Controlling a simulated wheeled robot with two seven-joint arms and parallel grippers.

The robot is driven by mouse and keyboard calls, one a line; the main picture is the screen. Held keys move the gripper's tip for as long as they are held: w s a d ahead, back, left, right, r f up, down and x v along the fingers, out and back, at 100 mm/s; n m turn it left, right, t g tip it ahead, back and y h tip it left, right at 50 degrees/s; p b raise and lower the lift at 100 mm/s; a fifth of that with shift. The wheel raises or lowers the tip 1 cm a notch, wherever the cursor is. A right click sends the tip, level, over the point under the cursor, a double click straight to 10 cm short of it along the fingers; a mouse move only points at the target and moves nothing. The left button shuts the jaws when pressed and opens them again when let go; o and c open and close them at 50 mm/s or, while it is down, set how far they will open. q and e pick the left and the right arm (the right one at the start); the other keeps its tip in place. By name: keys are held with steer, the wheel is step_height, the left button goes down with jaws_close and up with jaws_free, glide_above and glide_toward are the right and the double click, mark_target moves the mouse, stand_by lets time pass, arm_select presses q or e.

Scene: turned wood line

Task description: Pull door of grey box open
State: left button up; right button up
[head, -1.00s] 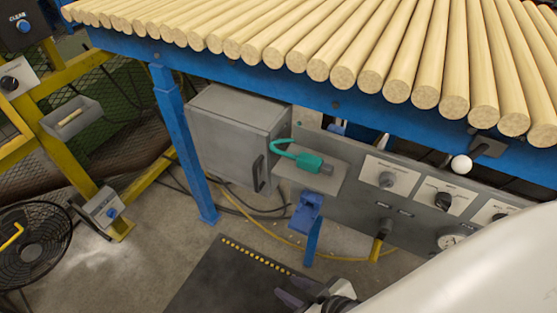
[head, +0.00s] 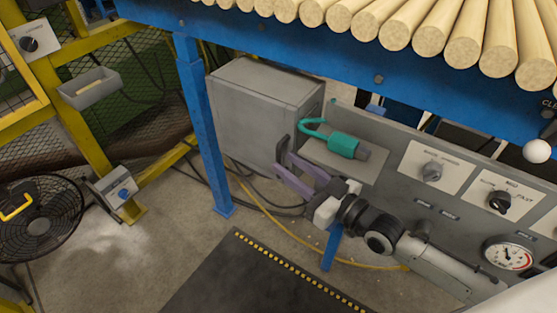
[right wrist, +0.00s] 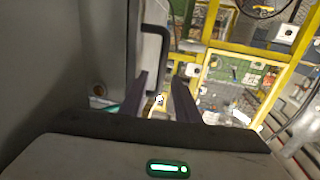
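The grey box (head: 258,112) hangs under the blue bench frame, left of the control panel, and its door looks shut. Its dark bar handle (head: 280,150) is partly hidden by my right gripper (head: 284,167). The purple fingers are open and close to the handle in the head view. In the right wrist view, the black handle (right wrist: 165,48) stands beside the grey door face, beyond and roughly between the open fingertips (right wrist: 159,77). I cannot tell whether the fingers touch it. My left gripper is not in view.
A green padlock-like item (head: 342,145) lies on a grey shelf right of the handle. A blue leg (head: 202,130) stands left of the box. The control panel (head: 385,192) with knobs and gauge is beside my right arm. A fan (head: 38,215) stands at left; a dark mat (head: 235,280) lies below.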

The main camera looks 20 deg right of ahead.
mark_target(279, 159)
steer(key=shift+x, duration=2.05)
jaws_close()
